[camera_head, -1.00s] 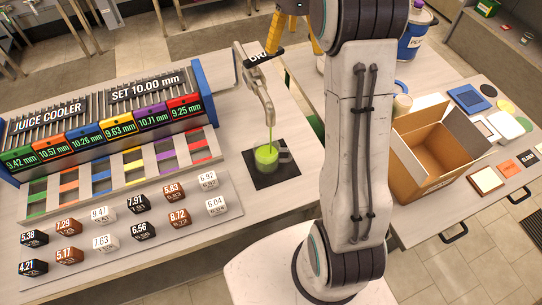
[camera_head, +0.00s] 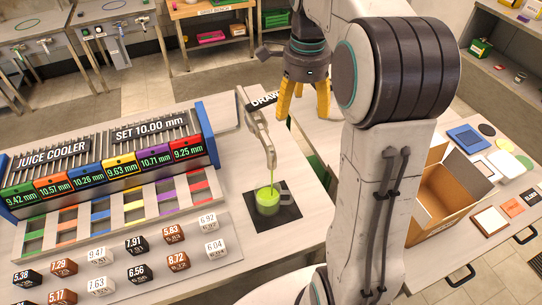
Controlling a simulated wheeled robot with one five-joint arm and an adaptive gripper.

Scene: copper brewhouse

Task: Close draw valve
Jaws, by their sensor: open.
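The draw valve is a metal tap (camera_head: 258,124) with a black label reading DRAW on top, standing at the right end of the cooler counter. A thin green stream runs from its spout into a mug (camera_head: 267,203) with a grey handle, which holds green juice. The mug stands on a dark square mat (camera_head: 287,213). My gripper (camera_head: 304,106) has yellow fingers pointing down, spread apart and empty. In the picture it is to the right of the tap and above it. Its distance from the tap in depth is hard to tell.
The juice cooler (camera_head: 100,165) with coloured readouts stands left of the tap. Several numbered blocks (camera_head: 137,245) sit in front of it. An open cardboard box (camera_head: 440,190) is on the right counter, partly behind my arm. Shelves and benches line the back.

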